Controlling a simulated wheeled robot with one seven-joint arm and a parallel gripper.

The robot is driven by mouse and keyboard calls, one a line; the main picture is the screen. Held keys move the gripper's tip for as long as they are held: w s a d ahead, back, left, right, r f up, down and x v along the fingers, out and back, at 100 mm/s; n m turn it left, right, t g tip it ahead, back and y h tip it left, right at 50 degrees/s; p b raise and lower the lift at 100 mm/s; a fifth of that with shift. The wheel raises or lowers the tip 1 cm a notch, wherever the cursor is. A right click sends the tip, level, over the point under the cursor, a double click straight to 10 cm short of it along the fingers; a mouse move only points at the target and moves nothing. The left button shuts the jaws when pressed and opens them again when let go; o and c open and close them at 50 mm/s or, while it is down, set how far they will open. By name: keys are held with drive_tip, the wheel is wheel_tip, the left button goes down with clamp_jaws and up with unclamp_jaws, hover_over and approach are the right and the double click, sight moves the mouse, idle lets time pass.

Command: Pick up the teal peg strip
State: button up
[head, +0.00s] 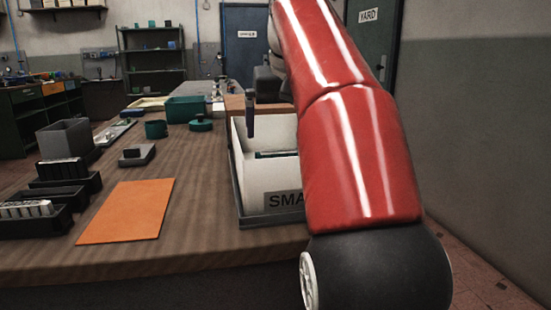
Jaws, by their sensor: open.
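A white bin (272,186) with a label whose visible letters read "SMA" stands near the table's right side. A thin dark, teal-looking edge (275,154) shows inside it, behind the front wall. It may be the teal peg strip, but I cannot make out its shape. My gripper (250,134) is open and points down over the left part of the bin, apart from the dark edge. My red arm hides the bin's right side and much of the gripper.
An orange mat (127,211) lies left of the bin. Bare wood lies between mat and bin.

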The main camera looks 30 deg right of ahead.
sight(278, 152)
drive_tip(key=x, duration=0.5)
drive_tip(key=b+x, duration=0.1)
drive_tip(key=x, duration=0.2)
drive_tip(key=shift+s+a, duration=0.15)
drive_tip(key=shift+a, duration=0.15)
drive_tip(key=c, duration=0.7)
drive_tip(key=shift+r, duration=0.1)
drive_tip(key=shift+r+p, duration=0.5)
drive_tip(key=shift+r, duration=4.45)
drive_tip(key=shift+r, duration=0.1)
